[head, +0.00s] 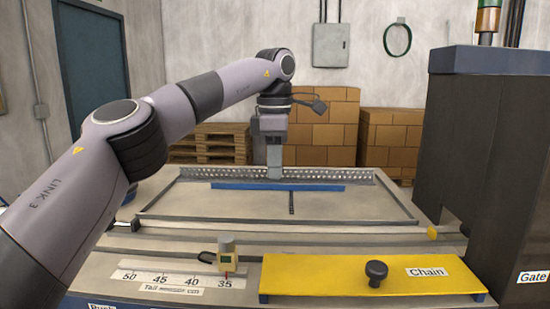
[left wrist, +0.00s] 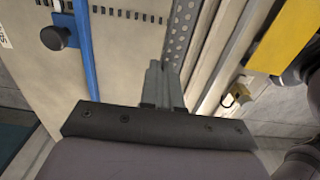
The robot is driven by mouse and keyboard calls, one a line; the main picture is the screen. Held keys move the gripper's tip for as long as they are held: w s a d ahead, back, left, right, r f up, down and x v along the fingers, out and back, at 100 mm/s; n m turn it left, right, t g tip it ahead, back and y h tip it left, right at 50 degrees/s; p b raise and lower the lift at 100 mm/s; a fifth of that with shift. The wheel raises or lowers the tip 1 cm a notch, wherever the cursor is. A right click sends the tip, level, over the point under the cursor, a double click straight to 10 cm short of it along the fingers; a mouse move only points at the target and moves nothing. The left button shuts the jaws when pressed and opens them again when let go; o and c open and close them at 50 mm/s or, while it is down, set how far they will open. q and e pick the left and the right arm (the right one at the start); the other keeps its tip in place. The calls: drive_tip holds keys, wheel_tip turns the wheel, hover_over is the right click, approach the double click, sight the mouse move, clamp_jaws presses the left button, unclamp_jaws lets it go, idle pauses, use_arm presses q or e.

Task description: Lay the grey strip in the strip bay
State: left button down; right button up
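My left gripper (head: 274,176) reaches down over the back of the framed work table, just in front of a perforated grey metal strip (head: 335,178). In the left wrist view its fingers (left wrist: 158,68) look closed together beside the perforated strip (left wrist: 183,30); I see nothing clearly held between them. A blue bar (head: 315,188) lies across the table in front of the strip. It also shows in the left wrist view (left wrist: 84,45). I cannot tell which area is the strip bay. My right gripper is not in view.
A yellow plate (head: 330,275) marked "Chain", with a black knob (head: 376,271), lies at the front. Left of it are a numbered scale (head: 150,278) and a small gauge (head: 227,252). A tall dark cabinet (head: 480,140) stands at right.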

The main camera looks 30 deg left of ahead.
sight(275, 212)
use_arm(q)
wheel_tip(275, 212, down, 4)
drive_tip(key=shift+r, duration=0.15)
drive_tip(key=shift+f+b, duration=0.6)
drive_tip(key=shift+f, duration=0.45)
drive_tip(key=shift+p, duration=0.6)
drive_tip(key=shift+f, duration=0.75)
idle(1.5)
drive_tip(key=c, duration=1.3)
unclamp_jaws()
drive_tip(key=shift+r, duration=0.15)
drive_tip(key=shift+r, duration=2.9)
